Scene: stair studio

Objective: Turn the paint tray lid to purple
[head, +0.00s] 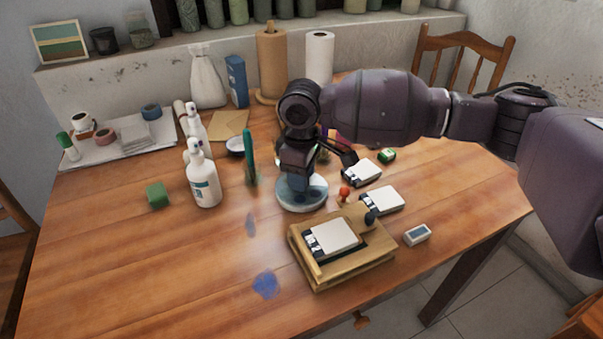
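My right arm reaches in from the right, and its dark gripper (300,174) points down over a round, pale dish-like thing with a blue-grey top (315,194). This may be the paint tray with its lid, but the gripper covers much of it. I cannot tell which colour the lid is turned to. The fingertips are at or just above its top; contact and finger spread are unclear. A small purple and red patch shows behind the gripper, mostly hidden. My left gripper is not in view.
A wooden frame with a white block (333,237) stands in front. A white pump bottle (203,178) and green cube (157,194) stand left. The table's front left is mostly clear.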

